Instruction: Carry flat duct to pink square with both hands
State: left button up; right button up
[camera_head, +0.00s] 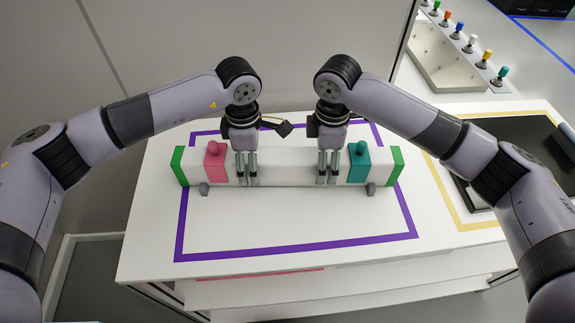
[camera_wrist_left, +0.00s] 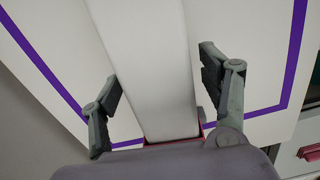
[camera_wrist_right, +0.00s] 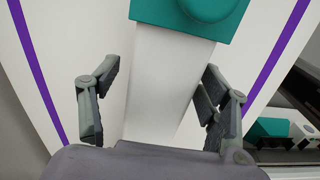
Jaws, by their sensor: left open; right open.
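The flat duct (camera_head: 285,171) is a long white bar with green ends, a pink band with a knob at left and a teal band with a knob at right. It lies on the white table inside a purple outline. My left gripper (camera_head: 246,180) is open at the duct, just right of the pink band; in the left wrist view its fingers stand either side of the white bar (camera_wrist_left: 150,65). My right gripper (camera_head: 328,180) is open just left of the teal band, fingers either side of the bar (camera_wrist_right: 165,80). Only a pink strip (camera_head: 260,275) shows below the table's front edge.
The purple outline (camera_head: 300,249) leaves bare table in front of the duct. A grey wall (camera_head: 180,50) stands behind at left.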

pick_arm(q)
jog(key=shift+f, duration=1.65)
pick_arm(e)
jog(key=shift+f, duration=1.65)
pick_arm(q)
jog(key=shift+c, duration=0.4)
pick_arm(e)
jog(key=shift+c, duration=0.4)
pick_arm(q)
jog(key=c, duration=1.6)
pick_arm(e)
jog(key=c, duration=1.6)
pick_arm(q)
jog(key=shift+r, duration=0.1)
pick_arm(e)
jog(key=shift+r, duration=0.15)
